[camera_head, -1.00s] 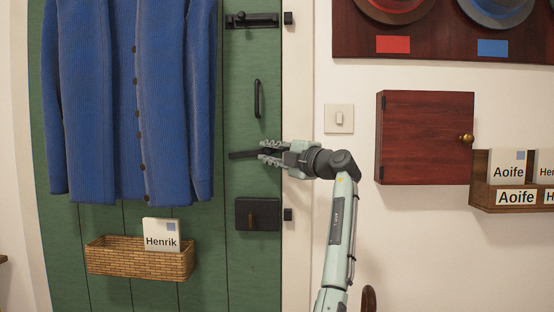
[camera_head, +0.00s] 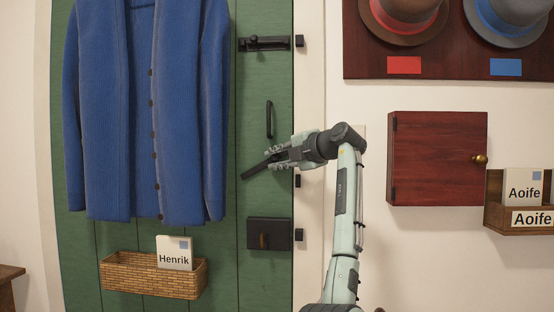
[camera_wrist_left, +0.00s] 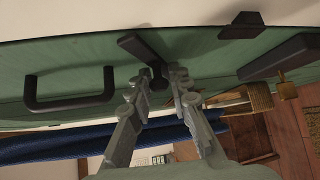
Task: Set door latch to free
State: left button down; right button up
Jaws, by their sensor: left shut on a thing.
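The door latch is a dark flat bar (camera_head: 255,172) on the green door (camera_head: 265,205), below the black pull handle (camera_head: 269,119). The bar slants, with its left end low and its right part higher. My left gripper (camera_head: 278,158) is shut on the latch near its right part, and the fingers hide some of it. In the left wrist view, the bar (camera_wrist_left: 138,45) lies just beyond my left fingertips (camera_wrist_left: 163,79). A small black keeper (camera_head: 298,181) shows on the door frame, below my gripper and apart from it. My right gripper is not in view.
A black bolt (camera_head: 264,44) is above and a dark lock box (camera_head: 269,234) below. A blue cardigan (camera_head: 143,110) and a wicker basket (camera_head: 153,274) hang on the door to the left. A red cabinet (camera_head: 437,158) is on the wall to the right.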

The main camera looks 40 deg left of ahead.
pick_arm(q)
jog(key=shift+a+r, duration=0.1)
jog(key=shift+r, duration=0.25)
jog(key=c, duration=1.5)
grip_release()
jog(key=shift+s, duration=0.1)
jog(key=shift+o, duration=0.4)
jog(key=shift+f, duration=0.15)
jog(key=v, duration=1.2)
jog(key=shift+f, duration=0.1)
